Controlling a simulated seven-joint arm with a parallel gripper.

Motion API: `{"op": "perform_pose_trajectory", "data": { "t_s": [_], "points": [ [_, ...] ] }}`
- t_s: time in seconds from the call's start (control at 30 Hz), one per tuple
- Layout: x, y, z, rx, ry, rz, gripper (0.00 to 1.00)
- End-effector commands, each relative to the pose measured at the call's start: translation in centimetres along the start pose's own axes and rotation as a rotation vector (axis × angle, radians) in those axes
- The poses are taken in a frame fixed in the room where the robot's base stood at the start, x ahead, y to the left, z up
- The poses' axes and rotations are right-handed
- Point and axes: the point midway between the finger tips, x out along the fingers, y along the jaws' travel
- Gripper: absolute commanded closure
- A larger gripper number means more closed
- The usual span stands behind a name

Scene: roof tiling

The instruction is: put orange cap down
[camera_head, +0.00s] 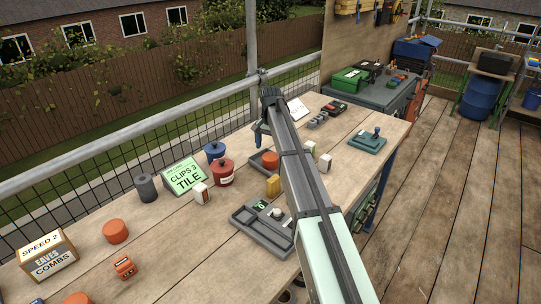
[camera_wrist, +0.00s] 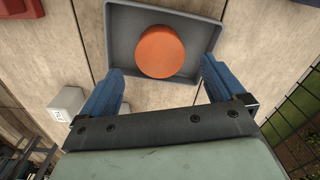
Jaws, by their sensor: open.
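An orange cap (camera_wrist: 160,51) lies in a small grey tray (camera_wrist: 118,17) in the wrist view. In the head view this cap (camera_head: 270,160) shows in the grey tray (camera_head: 257,166) left of my arm. My gripper (camera_wrist: 160,78) is open, its blue fingers wide apart. In the wrist view the fingers overlap the tray's near corners, and the cap lies between and beyond them, apart from both. In the head view my gripper (camera_head: 261,134) hangs near the tray, partly hidden by my arm. Two more orange caps (camera_head: 116,231) (camera_head: 78,298) sit at the table's left.
A red pot (camera_head: 222,173), a blue pot (camera_head: 214,150) and a green-labelled clips box (camera_head: 184,178) stand left of the small tray. A white block (camera_wrist: 67,103) lies near the left finger.

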Motion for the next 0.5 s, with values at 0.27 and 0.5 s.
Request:
{"op": "perform_pose_trajectory", "data": {
  "t_s": [0.27, 0.5],
  "points": [
    [-4.2, 0.0, -0.1, 0.0, 0.0, 0.0, 0.04],
    [-5.4, 0.0, 0.0, 0.0, 0.0, 0.0, 0.04]
  ]
}}
